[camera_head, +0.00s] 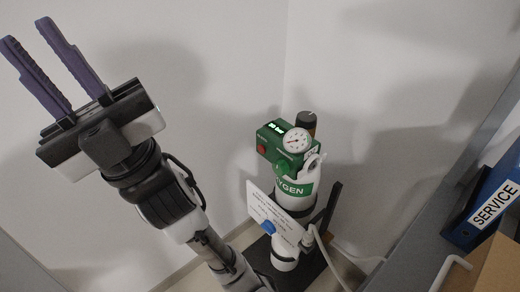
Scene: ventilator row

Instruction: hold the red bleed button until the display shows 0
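The red bleed button (262,149) is on the left face of a green valve block (271,138). The lit display (276,127) is on top of the block; it shows a short number and "bar", too small to read surely. A round white gauge (296,140) and a green knob (283,167) are on the same block. The block sits on a white oxygen cylinder (296,204) with a green label. My gripper (27,31) is at the upper left, raised and pointing up, well apart from the button. Its two purple fingers are spread and nothing is between them.
A white hose (332,262) runs right. A shelf with a blue SERVICE binder (480,210) and cardboard box (490,268) is at right. Walls meet behind.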

